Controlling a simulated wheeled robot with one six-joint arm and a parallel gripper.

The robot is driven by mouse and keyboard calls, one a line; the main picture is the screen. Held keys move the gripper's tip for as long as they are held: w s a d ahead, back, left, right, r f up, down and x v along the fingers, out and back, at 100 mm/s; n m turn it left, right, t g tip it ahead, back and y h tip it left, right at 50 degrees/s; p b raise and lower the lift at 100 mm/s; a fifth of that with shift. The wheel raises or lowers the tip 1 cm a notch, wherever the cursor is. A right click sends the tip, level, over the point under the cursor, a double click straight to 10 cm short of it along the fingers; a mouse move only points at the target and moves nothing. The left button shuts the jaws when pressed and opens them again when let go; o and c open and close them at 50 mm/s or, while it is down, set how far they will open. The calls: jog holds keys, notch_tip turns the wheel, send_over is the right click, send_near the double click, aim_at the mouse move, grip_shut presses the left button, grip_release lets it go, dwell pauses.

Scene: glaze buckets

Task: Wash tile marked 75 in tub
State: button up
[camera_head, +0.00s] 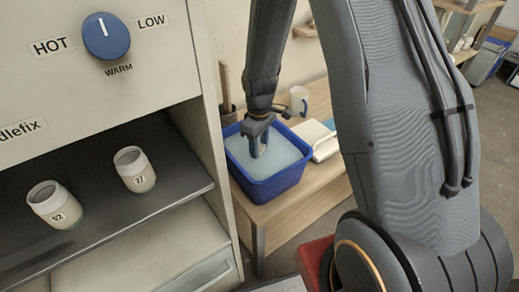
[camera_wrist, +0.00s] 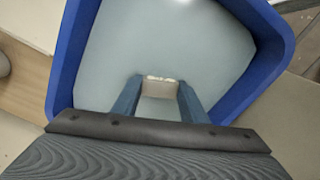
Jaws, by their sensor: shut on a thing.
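A blue tub (camera_head: 277,186) filled with pale, cloudy liquid (camera_head: 284,150) stands on a wooden table. My gripper (camera_head: 257,150) points down into the tub, its fingers at or in the liquid. In the wrist view my gripper (camera_wrist: 158,98) is shut on a small pale tile (camera_wrist: 159,89), seen edge-on between the fingertips with a chipped-looking light top edge. No number can be read on it. The tub's blue wall (camera_wrist: 75,50) surrounds the fingers in the wrist view. The tile's lower part cannot be made out.
A cabinet at left has a blue dial (camera_head: 106,36) and a shelf with two jars, marked 92 (camera_head: 54,204) and 27 (camera_head: 135,170). A white mug (camera_head: 299,101) and folded pale cloth (camera_head: 318,138) lie by the tub on the wooden table (camera_head: 300,210).

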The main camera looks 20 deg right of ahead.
jog(key=shift+d, duration=1.05)
jog(key=shift+a, duration=0.1)
jog(key=shift+a+p, duration=0.3)
jog(key=shift+a, duration=0.8)
jog(key=shift+d, duration=0.1)
jog(key=shift+d, duration=1.1)
jog(key=shift+r, duration=0.1)
notch_tip(320, 180, up, 7)
jog(key=p, duration=0.5)
jog(key=shift+r+p, duration=0.15)
jog(key=shift+p, duration=0.25)
